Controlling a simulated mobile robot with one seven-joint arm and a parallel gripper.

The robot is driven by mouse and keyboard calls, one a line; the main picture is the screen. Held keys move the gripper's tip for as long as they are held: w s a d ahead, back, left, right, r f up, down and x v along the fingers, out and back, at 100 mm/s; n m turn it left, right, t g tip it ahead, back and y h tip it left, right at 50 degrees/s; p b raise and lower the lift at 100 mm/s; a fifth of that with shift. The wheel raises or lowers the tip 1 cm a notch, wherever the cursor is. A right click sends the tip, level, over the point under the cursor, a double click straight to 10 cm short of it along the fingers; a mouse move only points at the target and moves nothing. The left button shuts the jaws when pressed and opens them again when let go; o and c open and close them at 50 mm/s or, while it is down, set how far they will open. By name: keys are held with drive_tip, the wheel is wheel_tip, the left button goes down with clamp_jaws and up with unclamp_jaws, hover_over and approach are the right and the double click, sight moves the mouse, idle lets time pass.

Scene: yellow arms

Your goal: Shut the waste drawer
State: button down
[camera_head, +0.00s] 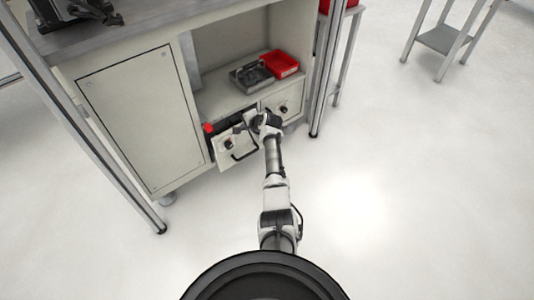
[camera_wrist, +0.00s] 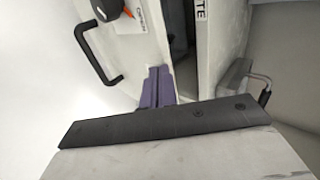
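The waste drawer (camera_head: 236,148) is the left of two small drawers low in the cabinet, and it stands partly pulled out. Its pale front has a black bar handle and a dark knob. In the wrist view its front (camera_wrist: 135,55) and handle (camera_wrist: 98,45) fill the upper left, with a dark gap beside the front's right edge. My gripper (camera_head: 258,121) is at the drawer's right side. Its purple fingers (camera_wrist: 157,85) are together with nothing between them, close to that front edge. I cannot tell whether they touch it. A label ending in "TE" (camera_wrist: 200,15) shows partly.
The right drawer (camera_head: 284,104) looks closed. A red bin (camera_head: 280,64) and a grey metal tray (camera_head: 251,77) sit on the shelf above. A large cabinet door (camera_head: 130,120) is at left. Metal posts (camera_head: 325,70) flank the cabinet. The floor in front is clear.

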drive_tip(key=shift+w+a+b, duration=0.45)
drive_tip(key=shift+w+a, duration=0.1)
drive_tip(key=shift+w, duration=0.2)
drive_tip(key=shift+w+a+b, duration=0.45)
drive_tip(key=shift+w+a, duration=0.05)
drive_tip(key=shift+w, duration=0.2)
